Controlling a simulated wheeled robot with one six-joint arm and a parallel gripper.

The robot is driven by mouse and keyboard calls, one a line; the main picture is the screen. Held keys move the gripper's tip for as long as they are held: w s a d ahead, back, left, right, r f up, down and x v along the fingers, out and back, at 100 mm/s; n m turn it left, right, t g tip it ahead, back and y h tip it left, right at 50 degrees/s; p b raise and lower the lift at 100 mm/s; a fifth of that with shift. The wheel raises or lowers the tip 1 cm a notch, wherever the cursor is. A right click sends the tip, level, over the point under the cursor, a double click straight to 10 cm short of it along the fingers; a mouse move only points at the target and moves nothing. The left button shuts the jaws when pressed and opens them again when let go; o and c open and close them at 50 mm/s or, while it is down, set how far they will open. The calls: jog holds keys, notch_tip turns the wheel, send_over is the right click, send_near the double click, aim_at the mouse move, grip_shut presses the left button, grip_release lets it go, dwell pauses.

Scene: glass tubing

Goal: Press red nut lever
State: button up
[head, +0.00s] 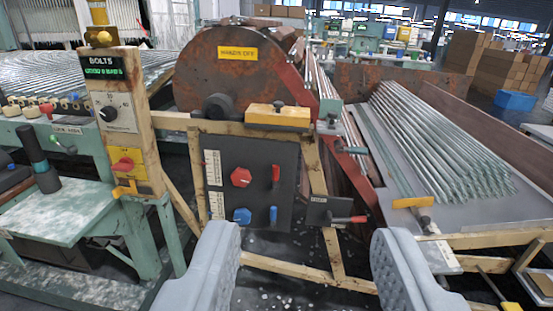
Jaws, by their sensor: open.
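A dark panel (258,195) stands upright in a wooden frame ahead of my gripper. On its upper half are a red hexagonal nut (241,177) and, just to its right, a short upright red lever (276,175). Below them are a blue nut (242,215) and a blue lever (273,215). My gripper (306,232) is open, its two grey padded fingers wide apart and empty. The fingers are in front of the panel and below the red lever, with no contact visible. The red lever lies left of the middle between the fingers.
A yellow block (278,116) sits on the beam above the panel. A small box with a red handle (345,219) juts out at the right. Glass tubes (435,140) lie on the right table.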

jog(key=w+n, duration=0.1)
jog(key=w, duration=0.2)
jog(key=w+a+f+n, duration=0.1)
jog(key=w, duration=0.2)
jog(key=w+a+f+n, duration=0.1)
jog(key=w, duration=0.2)
jog(key=shift+w+f+y, duration=0.1)
jog(key=shift+w+y, duration=0.05)
jog(key=shift+y, duration=0.15)
grip_shut()
jog(key=w+a+f+n, duration=0.3)
jog(key=w+f+n, duration=0.3)
jog(key=w, duration=0.7)
jog(key=w+a+f+n+h, duration=0.1)
jog(key=w+a+f+n, duration=0.2)
jog(key=w+f, duration=0.4)
jog(key=w+a+f+n+h, duration=0.1)
jog(key=w+a+f+n, duration=0.2)
jog(key=w+f, duration=0.5)
notch_tip(320, 180, down, 6)
jog(key=shift+w+a+f+n+t+h, duration=0.1)
jog(key=shift+w+a+n+t+h, duration=0.15)
jog(key=shift+n, duration=0.35)
jog(key=shift+d, duration=0.1)
